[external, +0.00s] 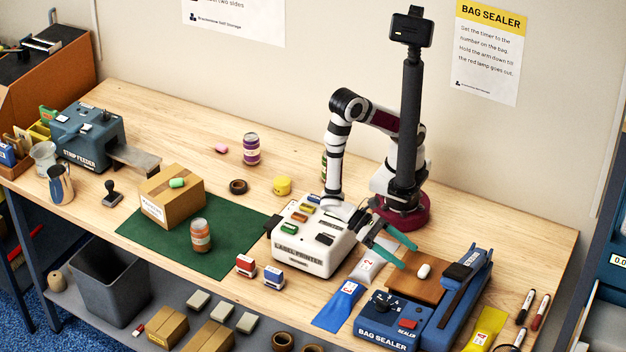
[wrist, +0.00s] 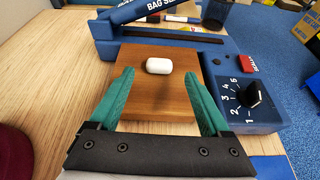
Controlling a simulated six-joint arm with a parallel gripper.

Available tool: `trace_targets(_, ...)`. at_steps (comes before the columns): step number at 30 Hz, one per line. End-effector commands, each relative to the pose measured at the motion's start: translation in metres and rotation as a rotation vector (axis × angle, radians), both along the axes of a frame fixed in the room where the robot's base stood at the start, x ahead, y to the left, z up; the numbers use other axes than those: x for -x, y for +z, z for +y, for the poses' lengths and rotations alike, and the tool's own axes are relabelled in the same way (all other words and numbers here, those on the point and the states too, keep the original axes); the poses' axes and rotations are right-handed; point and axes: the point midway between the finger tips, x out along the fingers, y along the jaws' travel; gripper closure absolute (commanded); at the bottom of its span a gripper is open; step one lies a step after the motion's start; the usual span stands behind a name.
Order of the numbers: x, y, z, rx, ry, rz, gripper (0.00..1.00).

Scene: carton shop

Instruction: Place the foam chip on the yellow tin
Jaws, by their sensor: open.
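A white foam chip (external: 424,270) lies on a brown wooden board (external: 402,287) beside the bag sealer. In the wrist view the chip (wrist: 158,66) is centred just ahead of the fingertips, apart from both. My gripper (external: 411,256) has teal fingers, spread and empty, at the board's left side in the external view. In the wrist view my gripper (wrist: 159,76) points across the board. The yellow tin (external: 282,185) stands upright on the table behind the label printer, well left of my gripper. Nothing is on its top.
The label printer (external: 305,245) stands between my gripper and the tin. The blue bag sealer (external: 445,310) borders the board. A green chip (external: 177,182) lies on a carton (external: 172,198), a pink one (external: 221,148) on the table. A brown tape roll (external: 238,187) lies left of the tin.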

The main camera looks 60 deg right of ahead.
Motion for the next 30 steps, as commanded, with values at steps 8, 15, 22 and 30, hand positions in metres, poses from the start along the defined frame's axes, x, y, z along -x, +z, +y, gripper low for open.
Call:
trace_targets(8, -0.054, 0.022, -0.001, -0.002, -0.002, -0.001, 0.19)
trace_targets(15, -0.069, 0.030, -0.002, -0.015, -0.011, -0.019, 0.19)
trace_targets(22, -0.185, 0.097, -0.070, -0.126, -0.201, -0.432, 0.19)
trace_targets(30, -0.242, 0.131, -0.211, 0.102, -0.461, -1.022, 0.19)
